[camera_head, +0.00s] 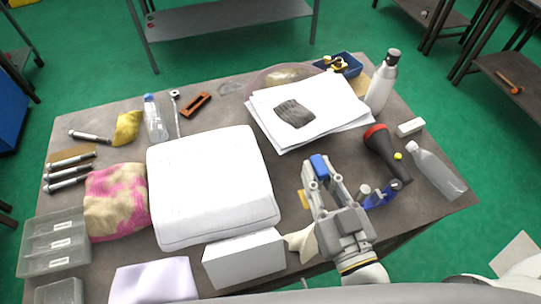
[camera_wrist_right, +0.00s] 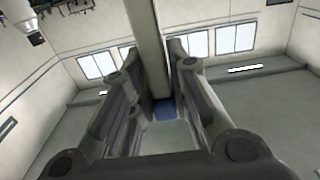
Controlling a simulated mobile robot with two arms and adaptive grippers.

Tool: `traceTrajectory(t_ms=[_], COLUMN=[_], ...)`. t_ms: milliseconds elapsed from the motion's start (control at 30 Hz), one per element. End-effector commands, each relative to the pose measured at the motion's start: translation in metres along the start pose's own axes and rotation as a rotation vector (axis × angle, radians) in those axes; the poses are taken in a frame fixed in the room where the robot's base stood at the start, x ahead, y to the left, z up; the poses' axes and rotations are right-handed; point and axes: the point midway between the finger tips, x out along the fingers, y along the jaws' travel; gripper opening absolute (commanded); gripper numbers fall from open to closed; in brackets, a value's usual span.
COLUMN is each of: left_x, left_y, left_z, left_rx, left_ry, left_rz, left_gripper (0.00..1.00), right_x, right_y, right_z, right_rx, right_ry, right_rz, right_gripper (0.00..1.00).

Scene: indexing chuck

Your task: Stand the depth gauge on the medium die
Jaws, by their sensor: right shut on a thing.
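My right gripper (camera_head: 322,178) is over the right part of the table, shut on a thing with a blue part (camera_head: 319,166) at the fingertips. In the right wrist view, a long grey bar (camera_wrist_right: 148,45) runs between the fingers (camera_wrist_right: 160,95), with a blue patch at its lower end. I cannot tell for certain that this is the depth gauge. Several metal cylinder-shaped pieces (camera_head: 68,172) lie at the left, partly on a brown mat. I cannot tell which thing is the medium die. My left gripper is not in view.
A large white cushion-like block (camera_head: 210,185) fills the middle. Papers (camera_head: 310,120) lie behind the gripper. A red-black tool (camera_head: 380,147), a blue clamp-like piece (camera_head: 382,197) and a clear bottle (camera_head: 436,170) are at the right. A white box (camera_head: 243,258) stands in front; a clear labelled tray (camera_head: 55,243) is front left.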

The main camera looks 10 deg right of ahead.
Motion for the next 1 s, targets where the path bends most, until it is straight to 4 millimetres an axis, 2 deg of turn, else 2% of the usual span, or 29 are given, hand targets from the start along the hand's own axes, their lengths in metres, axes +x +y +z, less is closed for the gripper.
traceTrajectory(t_ms=[67, 100, 200, 433, 467, 500, 600, 867, 1000], left_x=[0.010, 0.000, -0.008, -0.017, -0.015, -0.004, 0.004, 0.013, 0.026], left_y=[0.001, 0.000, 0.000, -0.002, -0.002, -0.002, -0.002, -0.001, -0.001], left_z=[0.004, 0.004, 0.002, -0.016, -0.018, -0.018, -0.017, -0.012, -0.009], left_rx=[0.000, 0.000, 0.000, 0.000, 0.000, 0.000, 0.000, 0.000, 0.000], left_ry=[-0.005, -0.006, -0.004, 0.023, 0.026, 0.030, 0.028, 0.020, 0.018], left_rz=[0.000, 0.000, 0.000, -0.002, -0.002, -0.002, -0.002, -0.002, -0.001], left_gripper=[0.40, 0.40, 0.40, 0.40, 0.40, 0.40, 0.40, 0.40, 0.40], right_x=[0.008, 0.015, 0.033, 0.075, 0.080, 0.086, 0.100, 0.117, 0.123], right_y=[-0.002, -0.002, -0.004, -0.009, -0.010, -0.011, -0.013, -0.015, -0.016], right_z=[0.007, 0.005, 0.011, 0.032, 0.039, 0.054, 0.071, 0.089, 0.110], right_rx=[-0.007, -0.006, -0.005, -0.006, -0.006, -0.006, -0.005, -0.003, -0.005], right_ry=[0.003, -0.001, -0.001, -0.001, -0.002, -0.003, -0.003, -0.003, -0.005], right_rz=[-0.009, -0.004, -0.002, -0.001, -0.001, -0.001, -0.001, -0.001, -0.001], right_gripper=[0.00, 0.00, 0.00, 0.00, 0.00, 0.00, 0.00, 0.00, 0.00])
